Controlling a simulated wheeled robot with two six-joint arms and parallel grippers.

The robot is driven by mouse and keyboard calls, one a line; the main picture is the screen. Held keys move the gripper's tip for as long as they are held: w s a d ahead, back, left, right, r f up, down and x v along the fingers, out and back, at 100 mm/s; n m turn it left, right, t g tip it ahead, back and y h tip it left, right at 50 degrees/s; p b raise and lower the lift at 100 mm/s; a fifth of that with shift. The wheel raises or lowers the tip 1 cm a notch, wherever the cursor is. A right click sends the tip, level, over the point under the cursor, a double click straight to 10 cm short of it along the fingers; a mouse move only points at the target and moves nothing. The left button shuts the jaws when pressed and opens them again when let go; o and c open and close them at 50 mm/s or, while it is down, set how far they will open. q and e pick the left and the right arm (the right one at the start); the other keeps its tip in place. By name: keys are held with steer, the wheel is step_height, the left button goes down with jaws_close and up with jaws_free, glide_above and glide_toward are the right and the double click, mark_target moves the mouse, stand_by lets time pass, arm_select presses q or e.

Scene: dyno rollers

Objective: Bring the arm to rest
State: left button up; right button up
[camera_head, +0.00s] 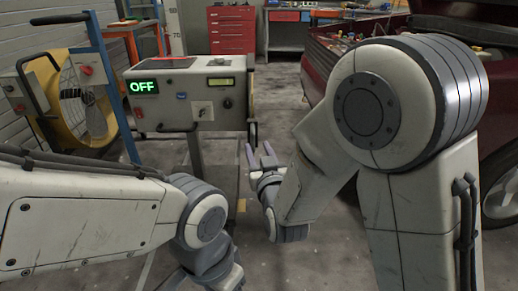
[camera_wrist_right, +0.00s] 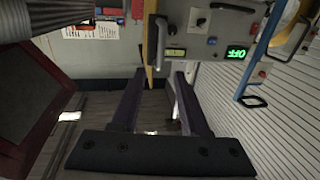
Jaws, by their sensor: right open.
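My right arm reaches in from the right in the head view. Its gripper (camera_head: 262,155) is open and empty, pointing away from me in front of the control box's right side. In the wrist view the two dark fingers of the right gripper (camera_wrist_right: 158,90) stand apart with nothing between them. My left arm (camera_head: 100,210) comes in from the left and bends down at the bottom edge. Its fingers do not show. The grey control box (camera_head: 190,80) on a stand has a green OFF display (camera_head: 143,87). The box also shows in the wrist view (camera_wrist_right: 200,50), turned over.
A yellow fan (camera_head: 80,105) and a blue upright frame (camera_head: 110,85) stand at the left. A red tool cabinet (camera_head: 232,30) and a workbench (camera_head: 285,38) are at the back. A dark red car (camera_head: 318,65) with its hood raised is at the right.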

steer(key=s+a+f+n+g+y, duration=0.1)
steer(key=s+a+f+g, duration=0.15)
steer(key=s+g, duration=0.3)
steer(key=s+a+f+n+g, duration=0.2)
steer(key=s+f+g, duration=0.2)
steer(key=s, duration=0.3)
steer(key=s+d+n+g+h, duration=0.1)
steer(key=s+d+g, duration=0.15)
steer(key=s, duration=0.35)
steer(key=s+d+f+g+h, duration=0.1)
steer(key=s+d+g, duration=0.15)
steer(key=s, duration=0.35)
steer(key=s+d+n+g+h, duration=0.1)
steer(key=s+d+g, duration=0.15)
steer(key=s, duration=0.35)
step_height(320, 180, up, 38)
steer(key=p, duration=3.8)
steer(key=shift+s+d+f+g, duration=0.15)
steer(key=shift+s+d+g, duration=0.15)
steer(key=shift+s, duration=0.15)
